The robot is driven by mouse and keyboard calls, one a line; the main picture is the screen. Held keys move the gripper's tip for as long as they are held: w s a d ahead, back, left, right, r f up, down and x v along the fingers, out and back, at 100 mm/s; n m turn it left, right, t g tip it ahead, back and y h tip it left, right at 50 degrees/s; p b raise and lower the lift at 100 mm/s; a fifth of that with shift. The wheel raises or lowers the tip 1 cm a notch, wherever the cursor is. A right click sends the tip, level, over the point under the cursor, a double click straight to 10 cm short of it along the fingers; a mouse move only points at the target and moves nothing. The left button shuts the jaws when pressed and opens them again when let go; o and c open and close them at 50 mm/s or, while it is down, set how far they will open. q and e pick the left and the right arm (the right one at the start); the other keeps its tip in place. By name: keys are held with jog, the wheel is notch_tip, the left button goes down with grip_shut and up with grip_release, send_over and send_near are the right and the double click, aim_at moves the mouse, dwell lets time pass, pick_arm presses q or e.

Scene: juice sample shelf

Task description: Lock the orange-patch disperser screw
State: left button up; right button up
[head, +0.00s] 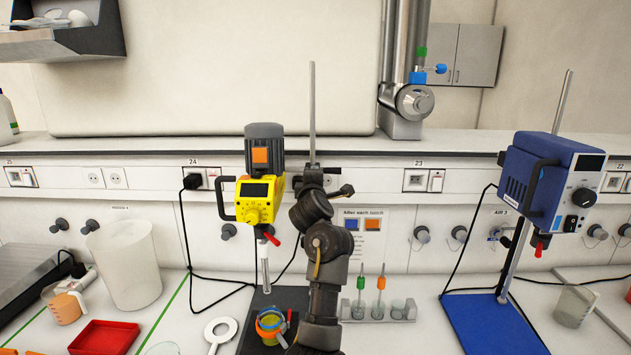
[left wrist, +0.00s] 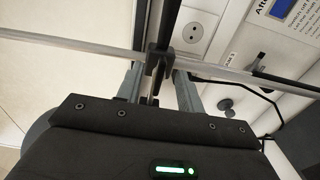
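The yellow disperser (head: 260,199) with an orange patch (head: 260,158) on its grey motor stands left of centre in the head view, beside a vertical rod (head: 312,110). A black clamp (head: 313,176) is on the rod, with a dark knob (head: 347,190) to its right. My left arm rises in front of the rod and hides part of the stand. In the left wrist view, the fingers of my left gripper (left wrist: 158,88) are apart, with a black screw or clamp part (left wrist: 156,64) between them. Whether they touch it is unclear. My right gripper is out of view.
A beaker of juice (head: 270,326) stands below the disperser. A tube rack (head: 378,313) is right of my arm. A blue disperser (head: 548,182) stands at the right. A white bucket (head: 125,265) and red tray (head: 104,338) are at the left.

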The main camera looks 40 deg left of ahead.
pick_arm(q)
jog(key=shift+s, duration=0.1)
jog(key=b+v, duration=0.1)
jog(key=v, duration=0.9)
jog(key=shift+s+d+b, duration=0.2)
jog(key=shift+d+b, duration=0.05)
jog(key=shift+b, duration=0.05)
